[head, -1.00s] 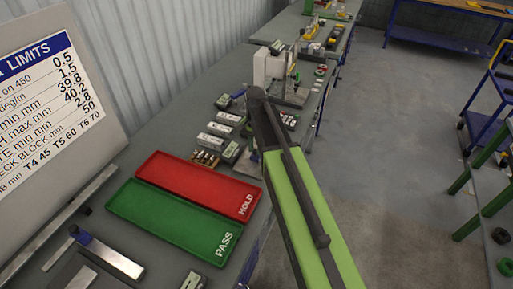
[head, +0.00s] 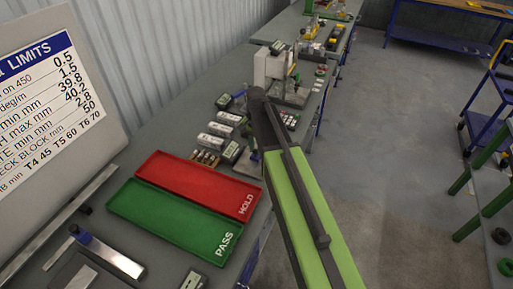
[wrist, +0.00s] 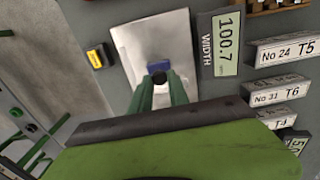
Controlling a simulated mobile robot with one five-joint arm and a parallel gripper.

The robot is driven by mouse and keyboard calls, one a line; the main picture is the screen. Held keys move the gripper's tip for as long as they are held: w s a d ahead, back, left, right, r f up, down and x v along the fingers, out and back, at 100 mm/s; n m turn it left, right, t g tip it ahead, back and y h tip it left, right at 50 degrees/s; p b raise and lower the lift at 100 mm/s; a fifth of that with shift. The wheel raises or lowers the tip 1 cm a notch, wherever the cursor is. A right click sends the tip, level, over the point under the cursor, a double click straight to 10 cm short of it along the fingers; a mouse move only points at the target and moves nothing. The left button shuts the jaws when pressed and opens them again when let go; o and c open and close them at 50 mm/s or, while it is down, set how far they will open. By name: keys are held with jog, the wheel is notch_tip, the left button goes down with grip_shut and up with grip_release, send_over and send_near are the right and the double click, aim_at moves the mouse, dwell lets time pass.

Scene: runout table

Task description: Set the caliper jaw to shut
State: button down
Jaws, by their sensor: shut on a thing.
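In the wrist view a pale metal plate (wrist: 126,42) lies on the grey bench, with a small blue block (wrist: 158,66) on it that looks like the caliper jaw. A dark round knob (wrist: 159,77) stands at the block's near side. My gripper (wrist: 163,86) has its green fingers closed around this knob. A display (wrist: 228,42) beside the plate reads 100.7, labelled WIDTH. The display also shows in the head view (head: 231,152). In the head view my arm covers part of this spot, and the jaw's gap cannot be made out.
A yellow and black item (wrist: 98,56) lies left of the plate. A red HOLD tray (head: 200,170) and a green PASS tray (head: 165,215) lie nearer on the bench.

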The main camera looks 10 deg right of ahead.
jog(key=w+d, duration=0.4)
jog(key=w, duration=0.1)
jog(key=w+d, duration=0.2)
jog(key=w, duration=0.1)
jog(key=shift+w+d, duration=0.15)
jog(key=shift+w, duration=0.05)
jog(key=c, duration=1.3)
grip_release()
jog(key=shift+o, duration=0.2)
notch_tip(320, 180, up, 18)
jog(key=p, duration=1.7)
jog(key=shift+f+p, duration=0.2)
jog(key=shift+p, duration=0.1)
